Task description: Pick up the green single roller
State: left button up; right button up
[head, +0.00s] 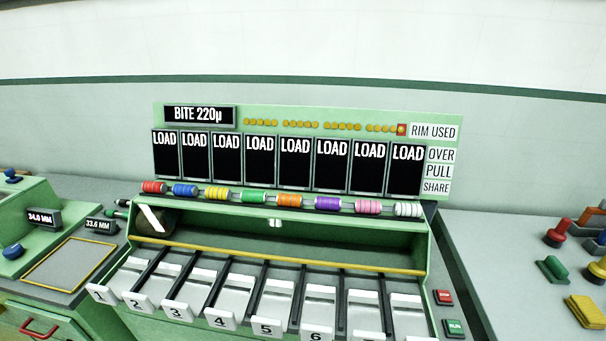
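A green roller (255,196) sits on a rail in a row of coloured rollers, below the black LOAD panels of the green machine. A yellow roller (216,193) is to its left and an orange roller (289,200) to its right. A separate green piece (552,268) with a dark end lies on the grey table at the right; I cannot tell whether it is a roller. Neither of my grippers is in view.
Numbered white trays (220,318) fill the machine's front. Red STOP (444,297) and green RUN (454,328) buttons sit at its right edge. A red piece (557,234) and a yellow stack (586,311) stand on the right table, which has bare room at its left.

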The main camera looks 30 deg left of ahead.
aim_at(247, 196)
jog(key=j+u, duration=0.35)
jog(key=u, duration=0.15)
jog(key=j+u, duration=0.45)
jog(key=k+l, duration=0.05)
